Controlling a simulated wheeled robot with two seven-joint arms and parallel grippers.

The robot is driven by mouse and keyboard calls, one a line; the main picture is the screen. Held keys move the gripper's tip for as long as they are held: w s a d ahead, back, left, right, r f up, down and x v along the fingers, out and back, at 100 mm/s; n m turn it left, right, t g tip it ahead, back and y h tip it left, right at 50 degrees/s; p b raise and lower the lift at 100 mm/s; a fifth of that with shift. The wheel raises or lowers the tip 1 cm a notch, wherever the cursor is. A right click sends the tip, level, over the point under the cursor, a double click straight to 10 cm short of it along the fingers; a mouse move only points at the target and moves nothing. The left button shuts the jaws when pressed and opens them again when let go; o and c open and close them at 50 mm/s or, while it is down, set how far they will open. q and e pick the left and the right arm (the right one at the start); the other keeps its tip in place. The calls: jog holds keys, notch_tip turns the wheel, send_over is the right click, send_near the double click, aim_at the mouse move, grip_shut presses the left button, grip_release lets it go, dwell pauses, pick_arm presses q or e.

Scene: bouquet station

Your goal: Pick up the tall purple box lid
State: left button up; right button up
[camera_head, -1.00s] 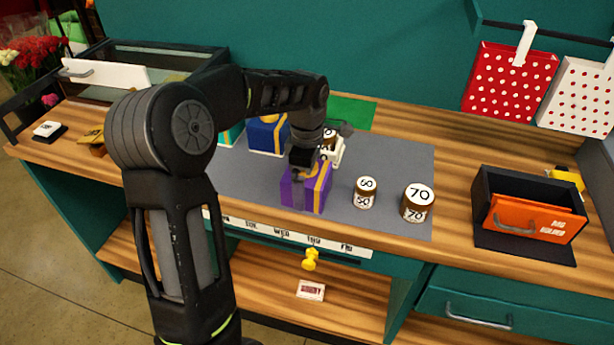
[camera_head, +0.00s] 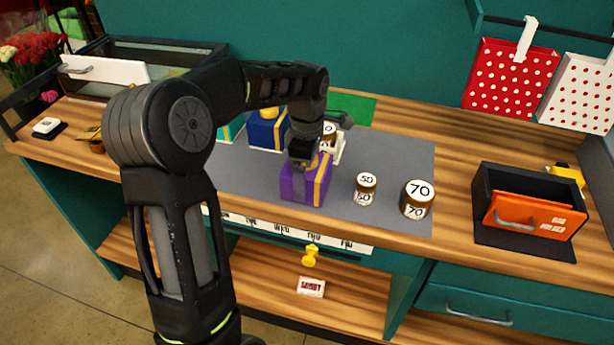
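The tall purple box (camera_head: 292,187) with gold ribbon stands on the grey mat, near the front edge of the counter. Its lid is at the top, partly hidden by my gripper. My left gripper (camera_head: 303,162) is right over the box top, pointing down. Its fingers are dark and largely hidden, so I cannot tell whether they are open or shut, or whether they touch the lid. My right gripper is not in view.
A blue box (camera_head: 265,133) stands behind to the left. Jars marked 50 (camera_head: 365,188) and 70 (camera_head: 417,199) stand to the right. Another jar (camera_head: 329,130) is close behind my gripper. A black bin with an orange front (camera_head: 535,217) is at far right.

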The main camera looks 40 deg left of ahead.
pick_arm(q)
notch_tip(320, 180, up, 9)
jog(key=shift+r+b, duration=0.1)
jog(key=shift+b, duration=0.2)
dwell(0.5)
